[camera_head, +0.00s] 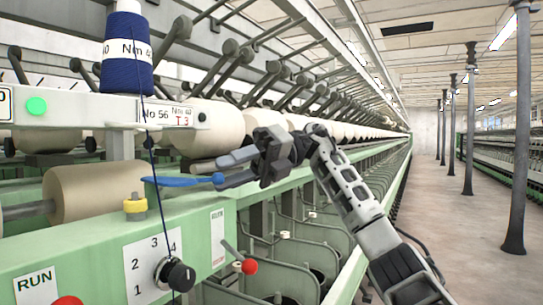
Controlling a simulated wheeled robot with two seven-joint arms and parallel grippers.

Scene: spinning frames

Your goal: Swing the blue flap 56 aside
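The blue flap (180,182) is a thin lever with a round knob at its right end. It lies roughly level in front of a beige roll, above the green machine front. A label plate (172,115) above it reads No 56. My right gripper (226,169) comes in from the right, its two fingers pointing left and spread apart. The flap's knob is at the fingertips, close to the lower finger. I cannot tell whether they touch. Nothing shows held between the fingers. My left gripper is not in view.
A blue yarn cone (126,65) stands above, its thread (150,150) hanging down past the flap. A black dial (176,275) and a red-ball lever (249,267) are lower. The aisle (465,240) at right is clear.

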